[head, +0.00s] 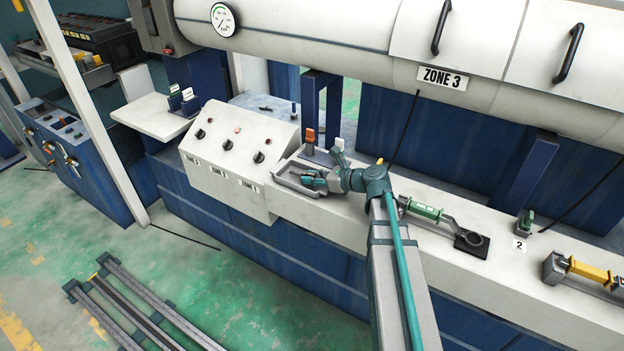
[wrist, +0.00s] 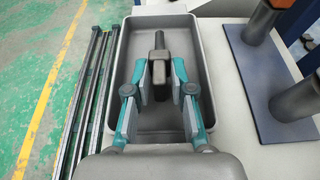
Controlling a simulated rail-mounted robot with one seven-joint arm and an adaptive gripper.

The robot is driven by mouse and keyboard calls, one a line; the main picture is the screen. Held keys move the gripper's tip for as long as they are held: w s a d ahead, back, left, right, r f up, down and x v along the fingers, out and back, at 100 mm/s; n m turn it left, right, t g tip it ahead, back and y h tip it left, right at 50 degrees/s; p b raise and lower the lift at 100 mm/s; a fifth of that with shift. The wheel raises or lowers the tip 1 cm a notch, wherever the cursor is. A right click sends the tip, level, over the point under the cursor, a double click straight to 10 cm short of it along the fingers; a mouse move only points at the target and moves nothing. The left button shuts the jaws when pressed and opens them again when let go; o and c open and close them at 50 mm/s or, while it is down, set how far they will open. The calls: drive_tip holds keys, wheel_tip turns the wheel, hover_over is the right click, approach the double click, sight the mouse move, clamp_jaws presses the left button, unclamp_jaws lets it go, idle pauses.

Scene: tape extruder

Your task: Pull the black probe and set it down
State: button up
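The black probe (wrist: 158,66), a dark block with a thin shaft, lies in a shallow grey tray (wrist: 207,60) in the wrist view. My gripper (wrist: 160,78) reaches into the tray with one finger on each side of the probe's block. The fingers look open, with narrow gaps to the block. In the head view my gripper (head: 316,181) is low over the same tray (head: 284,187) on the white bench. The probe cannot be made out clearly there.
An orange-topped post (head: 310,137) and a grey-topped post stand just behind the tray; a blue plate (wrist: 233,45) bears them. A control box (head: 236,150) stands left of the tray. A green-handled tool (head: 424,210) lies to the right. A white cylinder (head: 300,40) runs above the bench.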

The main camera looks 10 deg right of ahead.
drive_tip(key=shift+f+t+y+b, duration=0.3)
drive_tip(key=shift+b, duration=0.6)
drive_tip(key=shift+s+f+p, duration=0.25)
drive_tip(key=shift+p, duration=0.3)
idle(0.4)
drive_tip(key=shift+o, duration=0.4)
drive_tip(key=shift+s+f, duration=0.1)
drive_tip(key=shift+f, duration=0.05)
idle(0.9)
idle(0.5)
drive_tip(key=o, duration=0.6)
drive_tip(key=shift+d, duration=0.1)
drive_tip(key=v, duration=1.1)
drive_tip(key=shift+s+d+r, duration=0.1)
drive_tip(key=shift+d+r, duration=0.05)
drive_tip(key=shift+r, duration=0.3)
drive_tip(key=shift+s+d+r, duration=0.1)
drive_tip(key=shift+s, duration=0.05)
